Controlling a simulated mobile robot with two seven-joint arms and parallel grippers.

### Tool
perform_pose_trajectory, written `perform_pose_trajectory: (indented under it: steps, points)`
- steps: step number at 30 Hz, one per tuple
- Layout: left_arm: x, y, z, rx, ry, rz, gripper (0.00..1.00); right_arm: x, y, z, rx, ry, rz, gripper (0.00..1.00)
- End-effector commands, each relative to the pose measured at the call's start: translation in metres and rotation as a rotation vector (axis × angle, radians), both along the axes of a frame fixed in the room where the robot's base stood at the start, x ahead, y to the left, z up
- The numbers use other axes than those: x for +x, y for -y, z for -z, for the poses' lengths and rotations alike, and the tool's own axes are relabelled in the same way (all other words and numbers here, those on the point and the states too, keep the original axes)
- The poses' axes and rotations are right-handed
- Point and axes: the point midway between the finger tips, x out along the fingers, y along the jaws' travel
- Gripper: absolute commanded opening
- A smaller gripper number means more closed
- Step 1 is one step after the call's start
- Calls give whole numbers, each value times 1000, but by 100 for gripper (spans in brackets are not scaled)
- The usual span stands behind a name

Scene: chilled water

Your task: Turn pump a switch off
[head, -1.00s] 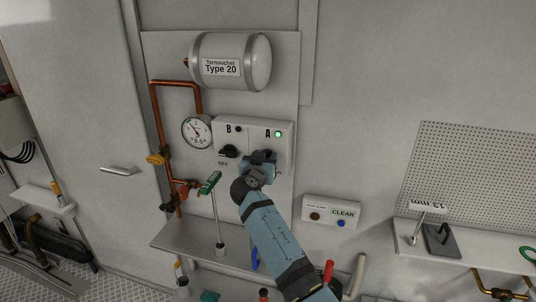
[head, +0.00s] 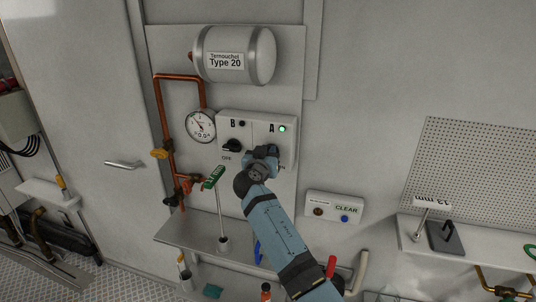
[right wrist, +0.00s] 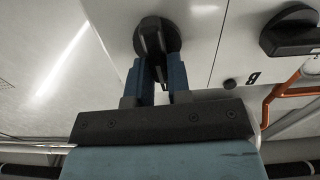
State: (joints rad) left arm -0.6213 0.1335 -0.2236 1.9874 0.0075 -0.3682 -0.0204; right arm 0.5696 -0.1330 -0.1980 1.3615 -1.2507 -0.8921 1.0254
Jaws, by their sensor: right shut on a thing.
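The white switch box (head: 233,117) is on the wall panel, marked B on the left and A on the right. The green lamp (head: 282,128) beside the A is lit. My right gripper (head: 265,153) is at the A side and hides most of the pump A switch there. In the right wrist view the black round knob of the pump A switch (right wrist: 154,26) shows its raised grip between the fingers of my right gripper (right wrist: 159,62), which is shut on it. My left gripper is not in view.
The pump B switch (head: 232,146), a black knob marked OFF, is close to the left. A pressure gauge (head: 201,126) and copper pipes lie further left. A green-tagged rod (head: 220,205) stands on the shelf below. A CLEAR button box (head: 333,207) is at the lower right.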

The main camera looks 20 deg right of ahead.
Motion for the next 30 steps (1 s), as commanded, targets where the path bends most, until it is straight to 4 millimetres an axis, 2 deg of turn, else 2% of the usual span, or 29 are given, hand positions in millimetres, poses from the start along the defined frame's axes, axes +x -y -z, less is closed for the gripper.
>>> perform_pose_trajectory:
  steps: [15,30]
  points:
    - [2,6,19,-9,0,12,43,4,-5,1,-345,-228,1,0]
    - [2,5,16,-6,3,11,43,7,-9,3,-739,-494,1,0]
